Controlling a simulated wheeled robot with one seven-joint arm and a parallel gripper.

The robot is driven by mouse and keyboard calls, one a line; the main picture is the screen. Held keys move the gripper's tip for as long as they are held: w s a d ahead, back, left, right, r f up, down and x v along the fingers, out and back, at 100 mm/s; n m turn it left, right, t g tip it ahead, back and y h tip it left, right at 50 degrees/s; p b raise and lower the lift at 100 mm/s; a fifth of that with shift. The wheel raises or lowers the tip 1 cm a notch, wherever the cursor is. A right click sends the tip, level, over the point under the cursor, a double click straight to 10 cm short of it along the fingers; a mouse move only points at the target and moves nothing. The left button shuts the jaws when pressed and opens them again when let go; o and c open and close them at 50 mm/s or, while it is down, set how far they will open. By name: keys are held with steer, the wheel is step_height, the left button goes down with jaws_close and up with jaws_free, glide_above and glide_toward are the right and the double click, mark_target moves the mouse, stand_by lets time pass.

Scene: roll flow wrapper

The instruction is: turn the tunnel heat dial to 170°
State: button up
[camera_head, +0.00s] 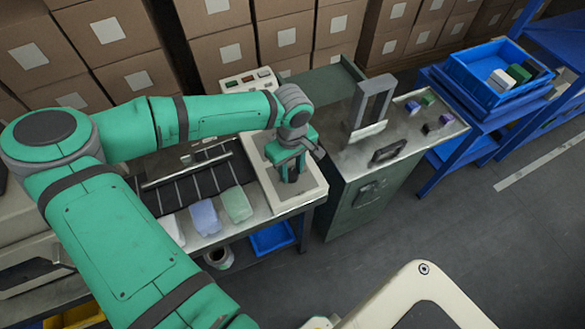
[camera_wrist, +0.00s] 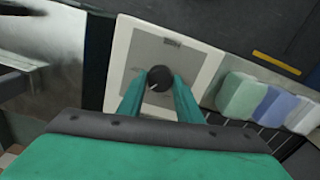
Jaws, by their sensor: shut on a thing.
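The tunnel heat dial (camera_wrist: 159,77) is a round black knob with a pale pointer mark. It sits on a grey plate (camera_wrist: 190,58) with a cream border, seen in the wrist view. My gripper (camera_wrist: 160,84) is at the dial, with its two green fingers on either side of it and shut on it. In the head view my gripper (camera_head: 291,174) points down at the cream panel (camera_head: 311,190), and the dial is mostly hidden beneath it. Small dark markings show on the plate, but I cannot read them or tell the angle.
Several wrapped packs (camera_head: 237,204) lie on the conveyor left of the panel. A green cabinet (camera_head: 350,205) with an upright grey frame (camera_head: 371,103) stands to the right. A blue tray (camera_head: 480,72) with small blocks is farther right. Cartons line the back.

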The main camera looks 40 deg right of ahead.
mark_target(291, 173)
steer(key=m, duration=0.5)
steer(key=shift+m, duration=0.3)
steer(key=m, duration=0.5)
steer(key=shift+d+m, duration=0.1)
steer(key=shift+m, duration=0.2)
steer(key=o, duration=1)
steer(key=shift+o, duration=0.2)
step_height(291, 173, up, 11)
steer(key=shift+f, duration=0.1)
